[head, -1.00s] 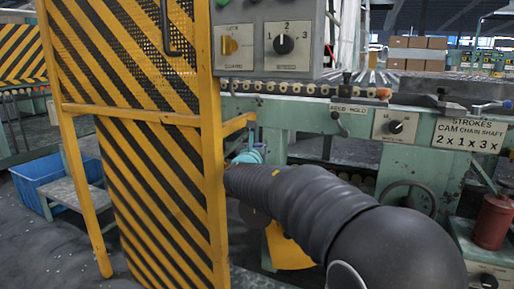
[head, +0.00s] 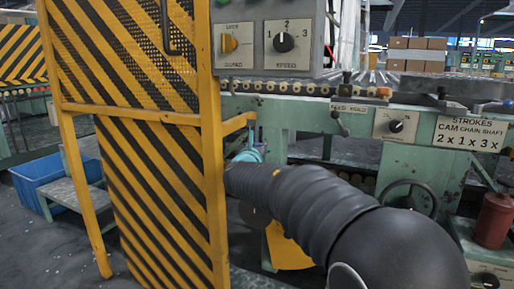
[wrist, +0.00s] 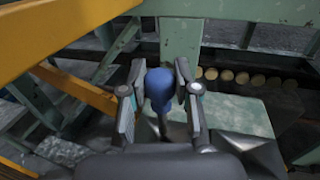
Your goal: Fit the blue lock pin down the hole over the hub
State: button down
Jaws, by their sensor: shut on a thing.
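My gripper (wrist: 160,100) is in the middle of the wrist view, shut on the blue lock pin (wrist: 159,88). The pin's rounded blue head sits between the two fingers, and a thin grey shank shows below it.
The yellow and black striped guard (head: 160,190) stands left of my arm. A yellow bar (wrist: 85,92) crosses the left of the wrist view. A green machine frame (head: 300,125) runs behind, with a handwheel (head: 407,198) and a red canister (head: 494,218) on the right.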

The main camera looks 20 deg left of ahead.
jog(key=shift+f+b, duration=1.2)
jog(key=shift+f, duration=0.1)
jog(key=shift+f, duration=2.25)
jog(key=c, duration=0.8)
grip_release()
jog(key=shift+o, duration=0.2)
jog(key=s+d, duration=0.2)
jog(key=s, duration=0.9)
jog(key=shift+s+d, duration=0.15)
jog(key=shift+s, duration=0.25)
